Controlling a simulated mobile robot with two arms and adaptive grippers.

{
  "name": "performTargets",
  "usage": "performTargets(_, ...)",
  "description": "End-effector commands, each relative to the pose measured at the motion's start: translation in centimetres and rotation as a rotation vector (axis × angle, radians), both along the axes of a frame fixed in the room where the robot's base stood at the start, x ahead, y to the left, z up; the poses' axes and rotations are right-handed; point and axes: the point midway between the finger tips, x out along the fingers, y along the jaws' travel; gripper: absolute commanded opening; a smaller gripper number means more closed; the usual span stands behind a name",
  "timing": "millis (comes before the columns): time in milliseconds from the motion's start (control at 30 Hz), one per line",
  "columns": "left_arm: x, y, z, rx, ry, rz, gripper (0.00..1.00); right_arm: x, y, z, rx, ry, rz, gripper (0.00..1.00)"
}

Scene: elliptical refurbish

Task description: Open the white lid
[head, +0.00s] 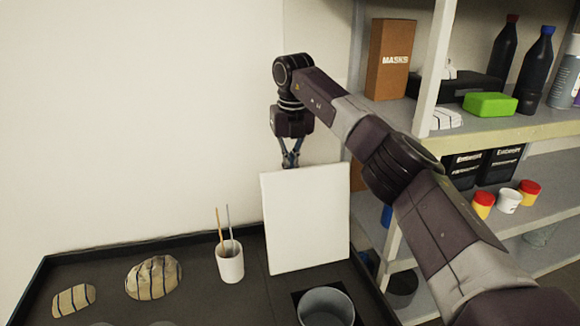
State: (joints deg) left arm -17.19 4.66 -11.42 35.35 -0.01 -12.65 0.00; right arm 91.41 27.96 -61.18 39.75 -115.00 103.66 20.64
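The white lid (307,222) is a flat rectangular panel standing nearly upright at the right of the dark table. In front of its lower edge is a dark square opening with a grey round container (326,306) in it. My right gripper (290,162) points down at the lid's top edge, left of that edge's middle. My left gripper is not in view.
A white cup (230,264) with two thin sticks stands left of the lid. Two striped lumps (153,278) lie further left on the table (195,255). A wall is close behind. Shelves (510,130) with a masks box (390,58), bottles and jars stand at the right.

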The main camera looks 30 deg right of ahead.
Motion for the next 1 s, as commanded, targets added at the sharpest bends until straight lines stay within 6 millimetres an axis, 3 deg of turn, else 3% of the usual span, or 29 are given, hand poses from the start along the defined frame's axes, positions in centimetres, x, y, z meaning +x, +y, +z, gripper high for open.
performTargets(567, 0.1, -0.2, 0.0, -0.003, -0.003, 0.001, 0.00, 0.0, 0.0, 0.6, 0.000, 0.001, 0.000, 0.00)
performTargets(667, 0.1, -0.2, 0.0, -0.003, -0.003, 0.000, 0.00, -0.2, 0.1, 1.9, 0.001, 0.001, -0.001, 0.00)
performTargets(1000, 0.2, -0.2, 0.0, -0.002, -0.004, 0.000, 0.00, -0.9, 0.3, 9.4, 0.001, -0.001, -0.002, 0.00)
